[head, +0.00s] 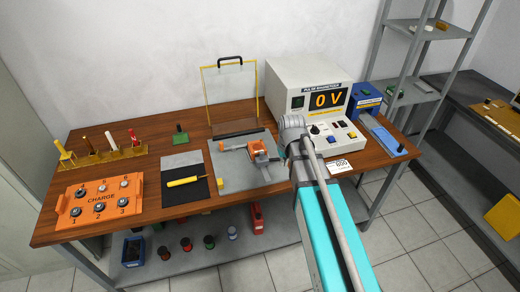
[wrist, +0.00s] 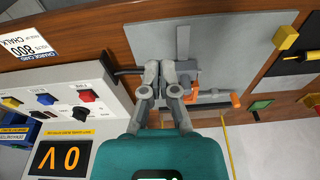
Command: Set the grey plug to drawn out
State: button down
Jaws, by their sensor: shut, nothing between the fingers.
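In the head view the fixture (head: 259,150) shows on the plate, and my arm hides my fingertips and the plate's right side. I cannot pick out the plug there.
The white power unit (head: 307,92) reads 0 V and stands right behind my wrist. A blue box (head: 366,100) is further right. A yellow-framed clear screen (head: 230,95) stands behind the plate. An orange charge box (head: 98,199) and a yellow tool (head: 185,182) lie left.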

aim_at(261, 159)
jog(key=w+a+r+n+t, duration=0.1)
jog(key=w+a, duration=0.3)
jog(key=w, duration=0.3)
jog(key=w+a+r+n+p, duration=0.1)
jog(key=w+a, duration=0.3)
jog(key=w, duration=0.4)
jog(key=shift+n+t+y, duration=0.3)
jog(key=shift+t+y, duration=0.1)
jog(key=shift+a, duration=0.1)
jog(key=b+x, duration=1)
jog(key=shift+f, duration=0.2)
jog(key=s, duration=0.2)
jog(key=s+d, duration=0.1)
jog(key=shift+d+r+p, duration=0.1)
jog(key=shift+r+p, duration=0.2)
jog(key=shift+s+d, duration=0.15)
jog(key=shift+s, duration=0.2)
jog(key=shift+s+d, duration=0.2)
jog(key=shift+s, duration=0.7)
jog(key=shift+s+d, duration=0.2)
jog(key=shift+s, duration=0.7)
jog(key=shift+f, duration=0.1)
